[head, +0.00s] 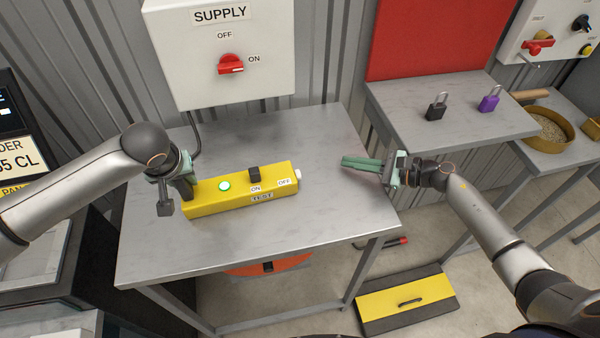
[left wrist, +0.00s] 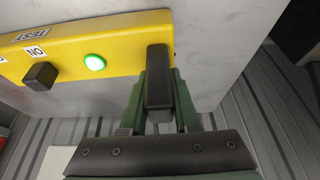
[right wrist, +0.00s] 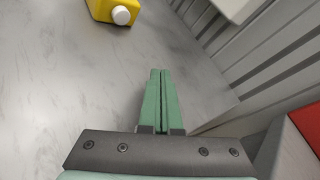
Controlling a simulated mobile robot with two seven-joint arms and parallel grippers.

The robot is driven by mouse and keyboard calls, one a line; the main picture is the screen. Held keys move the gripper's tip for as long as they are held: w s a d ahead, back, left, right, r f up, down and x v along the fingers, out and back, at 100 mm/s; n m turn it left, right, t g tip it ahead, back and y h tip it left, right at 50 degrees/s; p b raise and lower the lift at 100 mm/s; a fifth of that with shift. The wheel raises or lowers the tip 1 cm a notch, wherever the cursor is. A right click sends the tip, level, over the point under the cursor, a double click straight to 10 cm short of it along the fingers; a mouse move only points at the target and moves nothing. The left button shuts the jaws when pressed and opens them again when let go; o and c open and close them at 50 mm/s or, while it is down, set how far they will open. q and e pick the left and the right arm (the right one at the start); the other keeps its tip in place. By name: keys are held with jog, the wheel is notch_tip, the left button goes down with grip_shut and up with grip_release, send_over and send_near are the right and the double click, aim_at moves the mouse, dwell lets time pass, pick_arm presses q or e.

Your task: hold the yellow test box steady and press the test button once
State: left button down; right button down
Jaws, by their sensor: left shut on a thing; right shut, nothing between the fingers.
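The yellow test box (head: 230,202) lies on the grey table with a lit green lamp (head: 225,186). A black switch knob (head: 254,174) sits above the ON label, left of the OFF label. A white button (head: 297,174) sticks out of the box's right end; it also shows in the right wrist view (right wrist: 121,15). My left gripper (head: 185,186) is shut on the black handle (left wrist: 158,80) at the box's left end. My right gripper (head: 344,162) is shut and empty, its fingertips pointing left, a short gap right of the white button.
The grey table (head: 290,235) is otherwise clear. Behind it hangs the SUPPLY cabinet (head: 270,85) with a red switch (head: 231,64) at ON. A side shelf (head: 480,135) at the right holds a black padlock (head: 437,107) and a purple padlock (head: 489,99).

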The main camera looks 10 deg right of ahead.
aim_at(318, 179)
pick_arm(q)
jog(key=shift+s+f, duration=0.25)
jog(key=shift+f, duration=0.1)
pick_arm(e)
jog(key=shift+a+f, duration=0.1)
jog(key=shift+a, duration=0.05)
jog(key=shift+s+a, duration=0.15)
jog(key=shift+a, duration=2)
jog(key=shift+s+a, duration=0.1)
jog(key=shift+a, duration=2.05)
jog(key=shift+a, duration=0.4)
jog(key=shift+s+a, duration=0.1)
jog(key=shift+a, duration=0.6)
jog(key=shift+d, duration=1.1)
jog(key=shift+d, duration=0.1)
